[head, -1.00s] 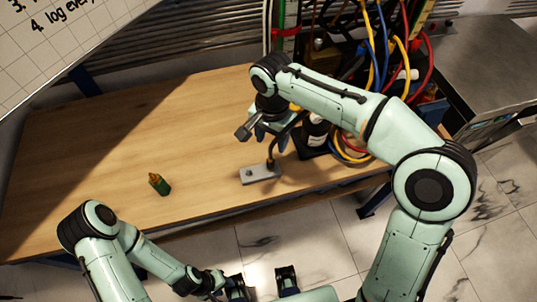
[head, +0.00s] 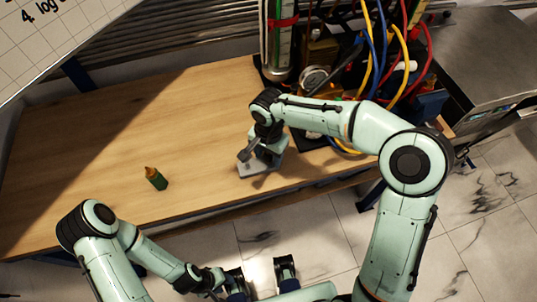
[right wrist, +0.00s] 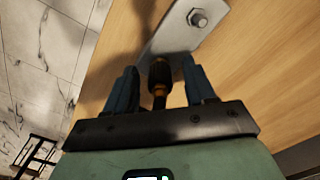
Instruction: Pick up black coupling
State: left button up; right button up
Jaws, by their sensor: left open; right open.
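The black coupling (right wrist: 159,72), a dark ribbed cylinder with a brass-coloured end, shows in the right wrist view at the grey metal plate (right wrist: 185,30). My right gripper (right wrist: 161,84) is open, with its blue fingers on either side of the coupling and a visible gap at each side. In the head view my right gripper (head: 264,152) is low over the plate (head: 258,172) near the table's front edge, and hides the coupling. My left gripper (head: 261,278) is open and empty, in front of the table over the floor.
Blue, yellow and red hoses (head: 385,55) and a round gauge (head: 314,78) are behind my right arm. A bolt (right wrist: 198,18) sits on the plate. The table's left half is mostly clear.

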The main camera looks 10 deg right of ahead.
grip_shut()
jog(key=shift+r, duration=0.1)
